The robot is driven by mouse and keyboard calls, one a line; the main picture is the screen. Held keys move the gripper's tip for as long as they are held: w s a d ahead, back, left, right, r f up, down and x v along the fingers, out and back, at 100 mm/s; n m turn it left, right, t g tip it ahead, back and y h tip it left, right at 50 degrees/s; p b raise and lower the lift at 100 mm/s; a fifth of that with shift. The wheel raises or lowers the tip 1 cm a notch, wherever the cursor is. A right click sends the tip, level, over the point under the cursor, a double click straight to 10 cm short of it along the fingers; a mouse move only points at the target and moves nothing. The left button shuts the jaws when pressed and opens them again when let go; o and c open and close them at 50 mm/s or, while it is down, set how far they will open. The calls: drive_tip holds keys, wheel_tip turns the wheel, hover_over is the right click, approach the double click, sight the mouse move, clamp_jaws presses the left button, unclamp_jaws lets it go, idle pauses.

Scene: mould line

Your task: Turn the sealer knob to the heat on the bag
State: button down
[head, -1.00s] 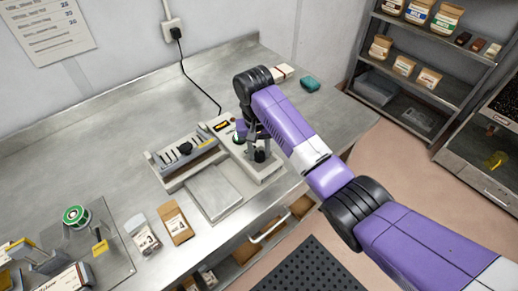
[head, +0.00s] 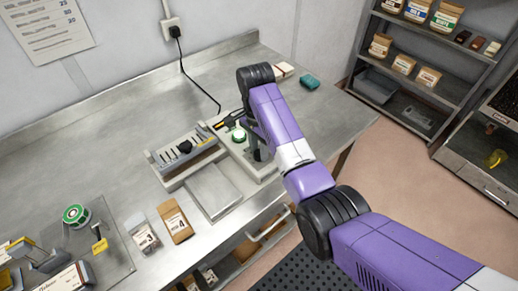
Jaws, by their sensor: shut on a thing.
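The sealer (head: 188,158) stands on the steel bench, with a slotted bar unit at left and a pale control box (head: 270,172) at right. My gripper (head: 257,153) is over the control box, partly hidden behind my purple arm. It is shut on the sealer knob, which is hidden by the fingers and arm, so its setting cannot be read. A round green part (head: 239,135) shows on the box just left of the gripper. A brown bag (head: 176,222) and a paler bag (head: 142,234) lie at the bench's front; their small labels are too blurred to read surely.
A flat grey plate (head: 213,190) sits in front of the sealer. A black cord runs from it to the wall socket (head: 173,27). A green tape roll (head: 76,215) is at left. A teal block (head: 309,82) lies behind my arm. The back left bench is clear.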

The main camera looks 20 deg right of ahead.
sight(259, 152)
drive_tip(key=m, duration=0.4)
drive_tip(key=shift+d+m, duration=0.1)
drive_tip(key=shift+m, duration=0.3)
idle(0.4)
drive_tip(key=c, duration=1)
unclamp_jaws()
drive_tip(key=shift+c, duration=0.2)
wheel_tip(259, 152, up, 6)
drive_tip(key=shift+w+f, duration=0.15)
drive_tip(key=shift+f, duration=0.1)
drive_tip(key=shift+w+r, duration=0.2)
drive_tip(key=shift+r, duration=0.6)
drive_tip(key=shift+s+r, duration=0.1)
drive_tip(key=shift+r, duration=0.25)
